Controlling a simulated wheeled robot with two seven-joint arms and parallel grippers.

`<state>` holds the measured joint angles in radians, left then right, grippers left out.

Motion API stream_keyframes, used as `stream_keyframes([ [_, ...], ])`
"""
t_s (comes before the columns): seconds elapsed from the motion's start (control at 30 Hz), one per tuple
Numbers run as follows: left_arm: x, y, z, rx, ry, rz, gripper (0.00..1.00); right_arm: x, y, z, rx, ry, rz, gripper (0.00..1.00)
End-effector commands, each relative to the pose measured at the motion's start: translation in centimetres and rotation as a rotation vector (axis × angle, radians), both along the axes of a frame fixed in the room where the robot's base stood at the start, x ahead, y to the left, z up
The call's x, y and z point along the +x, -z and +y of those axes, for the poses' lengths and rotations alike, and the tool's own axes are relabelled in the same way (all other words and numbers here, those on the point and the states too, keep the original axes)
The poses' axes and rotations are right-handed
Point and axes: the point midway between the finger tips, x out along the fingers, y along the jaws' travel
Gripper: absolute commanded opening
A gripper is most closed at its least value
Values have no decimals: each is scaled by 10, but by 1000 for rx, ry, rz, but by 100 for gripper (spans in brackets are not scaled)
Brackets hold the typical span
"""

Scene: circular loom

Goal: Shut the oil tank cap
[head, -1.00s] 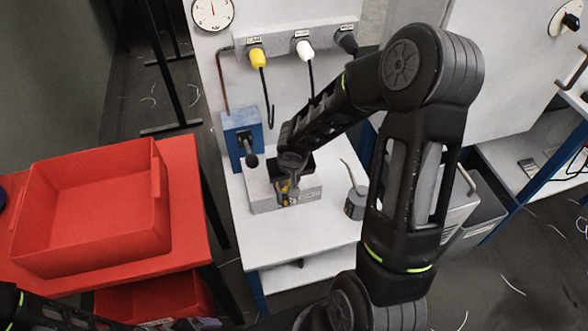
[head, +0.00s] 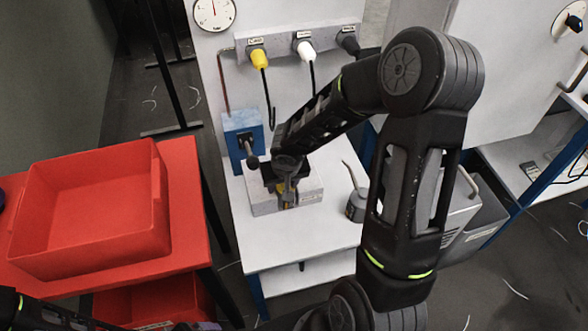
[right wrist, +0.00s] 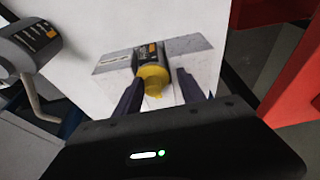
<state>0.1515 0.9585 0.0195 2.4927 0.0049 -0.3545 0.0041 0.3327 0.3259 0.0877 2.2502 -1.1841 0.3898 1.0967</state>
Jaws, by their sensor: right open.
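The oil tank is a pale grey block (head: 312,192) on the white bench. In the right wrist view, a dark part with an orange label (right wrist: 147,52) and a yellow cap (right wrist: 152,76) shows on its grey top (right wrist: 195,43). My right gripper (right wrist: 160,92) is open, with one dark finger on each side of the yellow cap. I cannot tell whether the fingers touch it, or whether the cap is fully shut. In the head view my right gripper (head: 286,196) points down over the block and hides most of the cap. Only part of my left arm shows at the lower left.
A grey oil can with a thin spout (head: 356,205) stands right of the block. A blue box with a black-knobbed lever (head: 242,135) is behind left. Yellow and white plugs (head: 259,59) hang on the back panel. A red tray (head: 90,215) is at left. The bench front is clear.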

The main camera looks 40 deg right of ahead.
Motion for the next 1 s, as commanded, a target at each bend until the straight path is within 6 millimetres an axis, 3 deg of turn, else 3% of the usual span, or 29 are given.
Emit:
stream_keyframes([
  [0.17, 0, 1, 0, 0, 0, 0, 89, -7, -1, -2, -2, 12, 6, 51],
  [0.6, 0, -2, 0, 0, 0, 0, 89, -54, -38, 13, -5, 12, 3, 51],
  [0.9, 0, -2, 0, 0, 0, 0, 89, -58, -40, 15, -4, 13, 4, 51],
  [1.0, 0, -3, 0, 0, 0, 0, 89, -59, -40, 13, -5, 18, 5, 44],
])
